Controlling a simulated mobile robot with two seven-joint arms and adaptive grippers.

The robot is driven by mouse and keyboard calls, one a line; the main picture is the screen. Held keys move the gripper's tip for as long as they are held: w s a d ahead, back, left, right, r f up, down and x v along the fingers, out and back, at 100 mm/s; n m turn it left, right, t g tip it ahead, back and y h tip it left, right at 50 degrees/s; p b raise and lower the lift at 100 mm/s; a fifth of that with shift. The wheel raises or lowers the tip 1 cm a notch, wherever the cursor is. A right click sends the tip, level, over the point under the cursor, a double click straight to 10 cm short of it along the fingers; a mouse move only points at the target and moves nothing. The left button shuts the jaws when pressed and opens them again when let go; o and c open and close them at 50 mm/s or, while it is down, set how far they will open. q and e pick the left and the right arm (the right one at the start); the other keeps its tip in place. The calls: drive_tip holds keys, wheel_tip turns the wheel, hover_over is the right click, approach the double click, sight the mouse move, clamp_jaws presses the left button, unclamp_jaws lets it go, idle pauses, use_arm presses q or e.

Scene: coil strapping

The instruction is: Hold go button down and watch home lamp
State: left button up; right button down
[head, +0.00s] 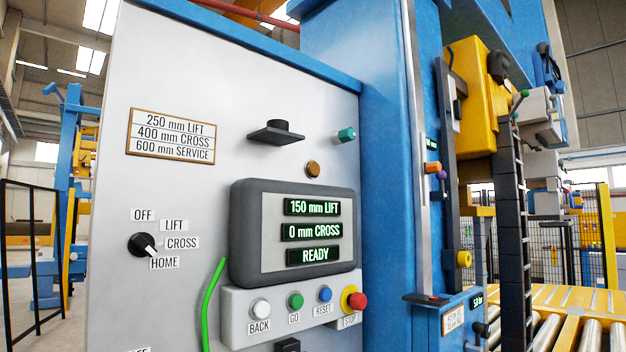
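The green GO button (295,300) is on the light grey button box below the display, between the white BACK button (260,308) and the blue RESET button (325,294). Nothing touches it. No lamp carries a readable HOME label. A dull amber round fitting (313,169) sits above the display, and a teal-green fitting (345,134) is up and to its right; I cannot tell whether either is the home lamp. The selector knob (142,245) points towards HOME. The display (295,235) reads 150 mm LIFT, 0 mm CROSS, READY. Neither gripper is in view.
A red STOP button (357,301) with a yellow collar is right of RESET. A black bracket (277,132) juts from the panel. A green cable (212,305) hangs left of the button box. A blue column (385,200) stands right; rollers (590,335) lie beyond.

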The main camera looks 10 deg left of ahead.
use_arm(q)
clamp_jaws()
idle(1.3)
